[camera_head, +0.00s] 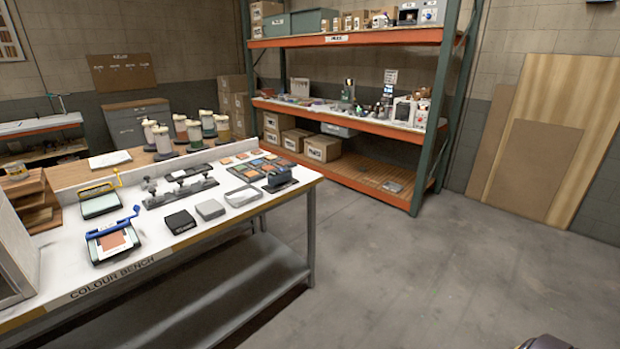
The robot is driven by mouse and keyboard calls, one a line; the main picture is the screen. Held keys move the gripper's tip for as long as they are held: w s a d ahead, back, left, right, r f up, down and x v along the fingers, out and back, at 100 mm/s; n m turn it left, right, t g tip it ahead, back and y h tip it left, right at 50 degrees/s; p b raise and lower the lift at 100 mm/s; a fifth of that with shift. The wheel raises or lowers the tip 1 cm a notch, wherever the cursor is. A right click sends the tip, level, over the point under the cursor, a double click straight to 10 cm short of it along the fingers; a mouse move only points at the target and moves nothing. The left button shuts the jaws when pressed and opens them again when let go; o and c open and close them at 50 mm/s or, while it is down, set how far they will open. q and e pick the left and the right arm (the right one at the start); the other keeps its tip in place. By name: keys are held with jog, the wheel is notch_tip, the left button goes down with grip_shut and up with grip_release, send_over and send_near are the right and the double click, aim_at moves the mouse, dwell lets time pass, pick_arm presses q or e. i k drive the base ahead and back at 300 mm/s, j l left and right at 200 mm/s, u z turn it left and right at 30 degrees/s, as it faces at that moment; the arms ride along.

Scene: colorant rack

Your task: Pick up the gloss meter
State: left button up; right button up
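No label marks the gloss meter, so I cannot tell for sure which item it is. Candidates on the white colour bench (150,262) are a small black box (180,221), a grey box (210,209) beside it, and a dark blocky device (280,178) near the bench's right end. More small instruments stand on the rack's middle shelf (345,115), too small to identify. Neither of my grippers shows clearly. A small dark shape (545,342) at the bottom edge is cut off, and I cannot tell what it is.
Open concrete floor (440,270) lies right of the bench. Wooden boards (540,150) lean on the wall.

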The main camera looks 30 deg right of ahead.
aim_at(277, 177)
jog(key=z, duration=0.8)
